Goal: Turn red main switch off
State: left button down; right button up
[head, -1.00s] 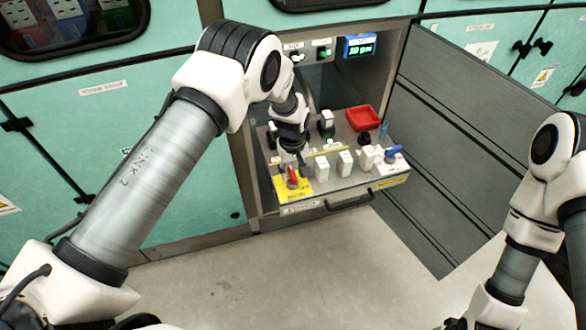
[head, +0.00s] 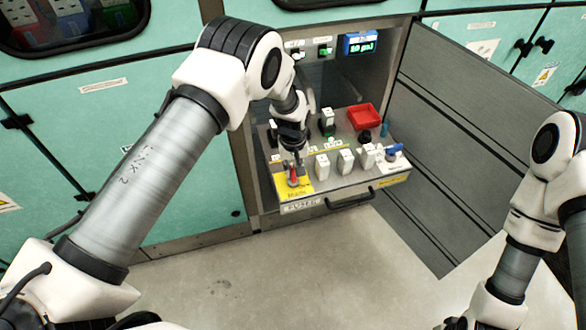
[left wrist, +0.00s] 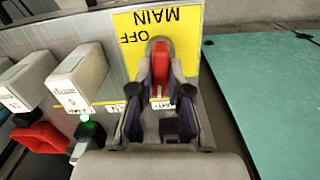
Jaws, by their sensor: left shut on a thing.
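The red main switch (head: 293,174) is on the yellow plate (head: 306,190) at the front left corner of the pulled-out panel. In the left wrist view the red handle (left wrist: 160,62) stands in front of the plate, which reads MAIN and OFF upside down. My left gripper (head: 291,164) is lowered over the switch. In the left wrist view its fingers (left wrist: 161,91) are on either side of the handle, shut on it. The plate's lower lettering is partly hidden by the gripper. My right arm shows at the right, but its gripper is out of view.
White breaker switches (head: 346,161) stand in a row right of the main switch. A grey door (head: 450,150) stands open at the right.

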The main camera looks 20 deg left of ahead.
pick_arm(q)
jog(key=m, duration=1.2)
jog(key=shift+m, duration=2.2)
jog(key=c, duration=1.1)
grip_release()
